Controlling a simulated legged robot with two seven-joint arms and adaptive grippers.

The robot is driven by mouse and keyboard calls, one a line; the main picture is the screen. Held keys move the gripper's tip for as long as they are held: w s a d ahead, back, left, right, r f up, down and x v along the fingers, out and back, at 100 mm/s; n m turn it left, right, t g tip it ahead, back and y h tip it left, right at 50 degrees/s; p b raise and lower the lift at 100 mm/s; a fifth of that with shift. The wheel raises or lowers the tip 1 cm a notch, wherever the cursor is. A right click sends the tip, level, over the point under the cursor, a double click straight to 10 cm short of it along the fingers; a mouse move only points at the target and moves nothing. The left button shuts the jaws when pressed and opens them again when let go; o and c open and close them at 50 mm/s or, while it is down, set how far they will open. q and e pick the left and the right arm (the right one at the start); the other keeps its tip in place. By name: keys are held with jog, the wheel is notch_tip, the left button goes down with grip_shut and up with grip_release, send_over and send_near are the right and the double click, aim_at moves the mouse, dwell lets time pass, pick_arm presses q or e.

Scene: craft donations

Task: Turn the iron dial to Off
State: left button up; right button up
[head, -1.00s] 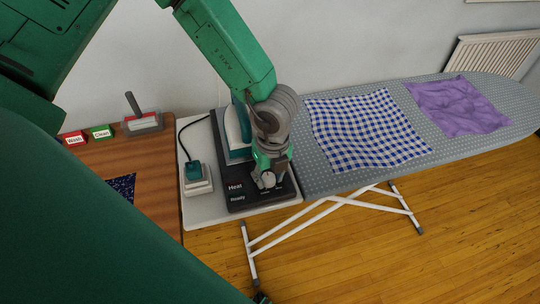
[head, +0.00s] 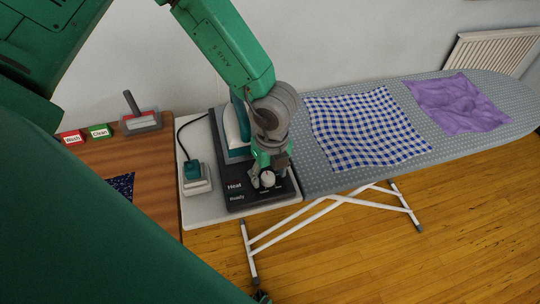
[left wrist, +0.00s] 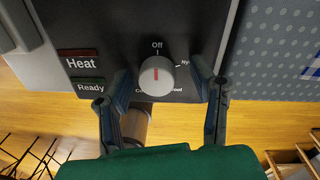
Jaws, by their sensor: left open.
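The iron dial (left wrist: 156,75) is a pale round knob on the dark front panel of the iron's base (head: 238,203). In the left wrist view its red line stands upright, in line with the word Off (left wrist: 157,45) above it. Other labels around it are partly covered. My left gripper (head: 267,178) is over the panel, and the dial shows between its fingers in the head view. In the left wrist view the left gripper (left wrist: 162,88) is open, one finger each side of the dial, with gaps between. The iron (head: 234,128) rests behind, partly hidden by my arm. My right gripper is not in view.
A small grey-and-teal box (head: 196,178) with a cord stands left of the base. The ironing board (head: 290,150) extends right with a checked cloth (head: 365,130) and a purple cloth (head: 458,102). A wooden table (head: 155,180) at left holds Wash and Clean signs and a brush.

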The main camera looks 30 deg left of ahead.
aim_at(272, 173)
pick_arm(q)
notch_tip(272, 173, up, 12)
jog(key=shift+w+d, duration=0.15)
jog(key=shift+w, duration=0.25)
jog(key=shift+f, duration=0.1)
dwell(0.4)
